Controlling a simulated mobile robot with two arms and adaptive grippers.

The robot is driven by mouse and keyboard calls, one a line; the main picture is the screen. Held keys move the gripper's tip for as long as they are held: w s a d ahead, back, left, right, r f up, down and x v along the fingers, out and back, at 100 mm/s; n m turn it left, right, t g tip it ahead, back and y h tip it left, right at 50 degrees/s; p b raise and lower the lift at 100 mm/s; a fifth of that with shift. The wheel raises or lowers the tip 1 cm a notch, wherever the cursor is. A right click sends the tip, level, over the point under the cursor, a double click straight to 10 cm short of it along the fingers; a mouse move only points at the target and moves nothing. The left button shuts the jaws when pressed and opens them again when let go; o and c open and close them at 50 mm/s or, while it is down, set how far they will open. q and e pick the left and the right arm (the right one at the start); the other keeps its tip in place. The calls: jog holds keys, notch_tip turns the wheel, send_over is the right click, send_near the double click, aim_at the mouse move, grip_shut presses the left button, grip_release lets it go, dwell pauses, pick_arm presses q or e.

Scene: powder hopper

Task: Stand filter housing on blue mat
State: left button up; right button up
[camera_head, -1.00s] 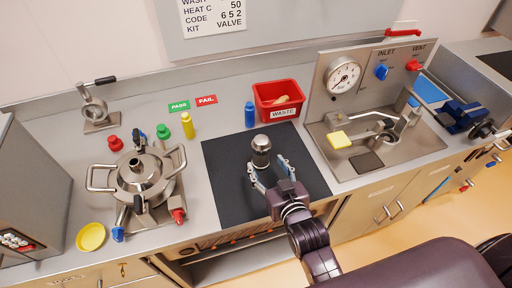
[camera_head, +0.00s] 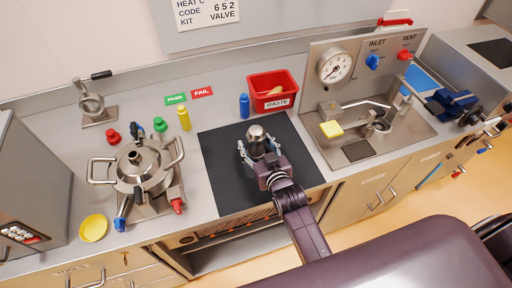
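A metal filter housing (camera_head: 256,136), a short cylinder with a domed top, stands upright on the black mat (camera_head: 225,180) in the middle of the counter. My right gripper (camera_head: 258,148) is low at its near side, with one finger on its left and one on its right. The fingers look spread, and I see no clear contact. The gripper hides the lower part of the housing. Part of the blue mat (camera_head: 422,80) shows at the far right, behind the valve panel. My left gripper is not in view.
The valve panel (camera_head: 327,97) with gauge and basin stands between the black mat and the blue mat. A red waste bin (camera_head: 272,92) and blue bottle (camera_head: 244,106) are behind the housing. A steel pressure vessel (camera_head: 140,172) is at the left. A blue vise-like tool (camera_head: 452,103) stands beside the blue mat.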

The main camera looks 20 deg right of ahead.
jog(key=c, duration=1.5)
jog(key=shift+r, duration=0.1)
jog(key=shift+c, duration=0.3)
jog(key=shift+r, duration=0.1)
